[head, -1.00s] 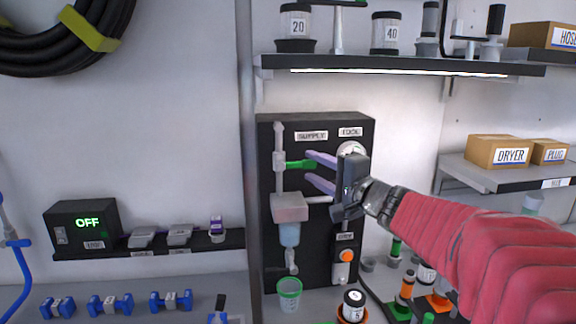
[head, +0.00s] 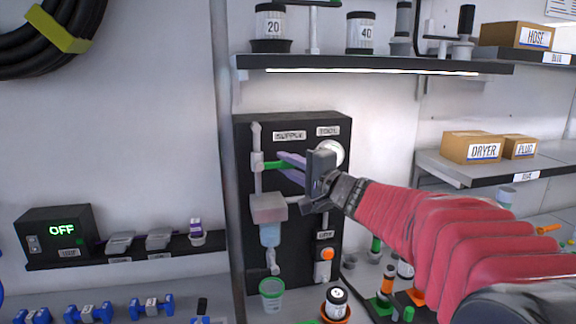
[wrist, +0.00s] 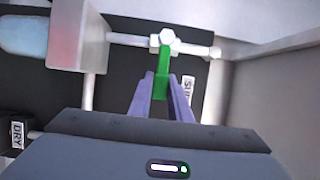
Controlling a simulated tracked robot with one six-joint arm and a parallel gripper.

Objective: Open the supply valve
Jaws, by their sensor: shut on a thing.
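The supply valve (head: 257,162) sits on a vertical grey pipe at the left of a black panel (head: 243,225), near the SUPPLY label (head: 289,135). Its green lever (head: 273,166) points right, crosswise to the pipe. My gripper (head: 284,164) reaches in from the right with its purple fingers on the lever. In the wrist view the green lever (wrist: 163,72) runs from the valve's hex nut (wrist: 168,38) down between the two fingers (wrist: 161,92), which are shut on it. The lever's outer end is partly hidden by the fingers.
A pale block (head: 268,208) with a clear cylinder hangs on the pipe below the valve. A green cup (head: 272,294) stands beneath. An orange button (head: 327,254) is at the panel's lower right. A lit shelf (head: 375,66) is above; a display reading OFF (head: 58,232) is left.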

